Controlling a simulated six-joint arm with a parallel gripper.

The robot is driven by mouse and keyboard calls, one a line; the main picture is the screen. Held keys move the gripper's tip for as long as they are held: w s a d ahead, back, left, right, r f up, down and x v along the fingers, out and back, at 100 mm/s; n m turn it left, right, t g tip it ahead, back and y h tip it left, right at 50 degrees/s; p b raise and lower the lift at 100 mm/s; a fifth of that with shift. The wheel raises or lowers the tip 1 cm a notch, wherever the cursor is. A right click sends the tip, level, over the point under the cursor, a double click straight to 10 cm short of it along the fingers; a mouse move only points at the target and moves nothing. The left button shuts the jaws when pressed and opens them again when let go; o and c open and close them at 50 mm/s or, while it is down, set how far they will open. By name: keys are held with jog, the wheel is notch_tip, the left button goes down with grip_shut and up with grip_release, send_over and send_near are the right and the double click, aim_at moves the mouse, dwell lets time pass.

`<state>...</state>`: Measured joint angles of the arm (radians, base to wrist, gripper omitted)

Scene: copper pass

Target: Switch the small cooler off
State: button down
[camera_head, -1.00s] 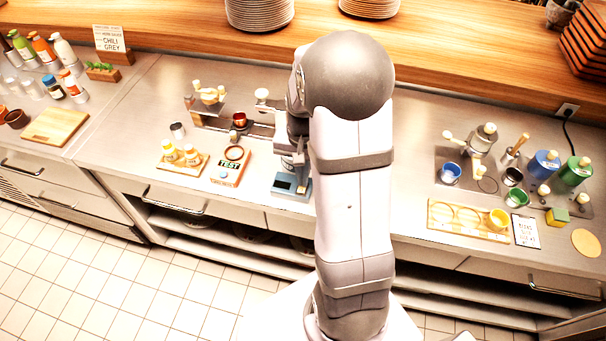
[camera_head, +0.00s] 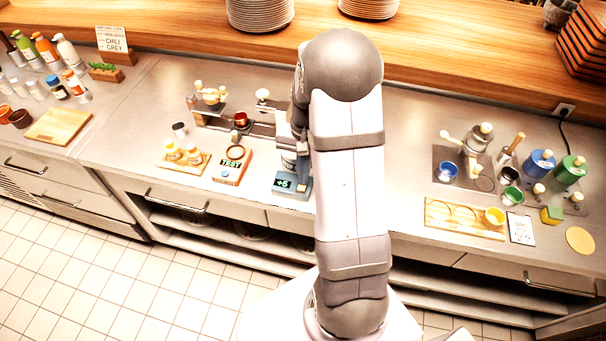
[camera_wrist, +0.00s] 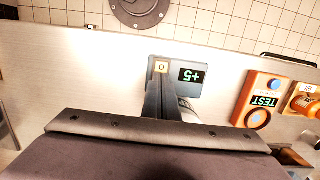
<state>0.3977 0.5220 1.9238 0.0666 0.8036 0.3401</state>
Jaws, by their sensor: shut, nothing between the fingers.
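The small cooler (camera_head: 296,190) is a blue-grey box at the counter's front edge, left of my arm. Its dark display reads +5 in green. In the wrist view the cooler (camera_wrist: 186,91) shows the display upside down, with a pale square button marked 0 beside it. My gripper (camera_wrist: 164,84) is shut and empty; its dark fingers point at the cooler, close to the button. I cannot tell whether they touch it. A pale cylinder at the cooler's back is partly hidden by the fingers. In the head view my arm hides much of the gripper.
An orange-red device (camera_head: 229,174) with a TEST display and a round ring stands just left of the cooler. A wooden tray (camera_head: 183,169) with small yellow-topped jars lies further left. Coloured cups and canisters stand on the right. The counter between is partly hidden by my arm.

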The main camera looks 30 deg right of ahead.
jog(key=shift+s+a+f, duration=0.5)
jog(key=shift+s, duration=0.2)
dwell(0.5)
jog(key=shift+w+r+p, duration=0.2)
jog(key=shift+r+p, duration=0.15)
jog(key=shift+p, duration=0.3)
jog(key=r+p, duration=0.2)
jog(key=r, duration=0.1)
jog(key=w+d+r+p, duration=0.1)
jog(key=r, duration=0.1)
jog(key=shift+p, duration=0.4)
notch_tip(320, 180, up, 9)
jog(key=b, duration=0.3)
jog(key=shift+w+d+r+b, duration=0.15)
jog(key=shift+w+d+b, duration=0.25)
